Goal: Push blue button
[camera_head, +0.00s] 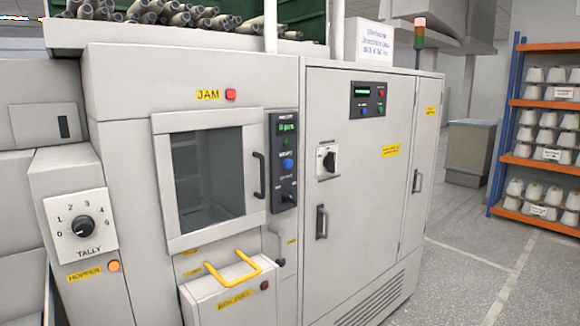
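A round blue button (288,164) sits on a narrow dark control panel (284,188) on the front of a large pale grey machine. The panel is just right of the windowed door (208,178). A green-lit display (287,128) is above the button and a dark knob (288,198) is below it. Nothing covers the button. Neither of my grippers shows in the head view.
The door's black handle (259,175) is close left of the panel. A yellow handle (233,269) sticks out below the door. A tally dial (83,227) is at the left. Floor (480,270) is clear at the right, before a bobbin rack (541,135).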

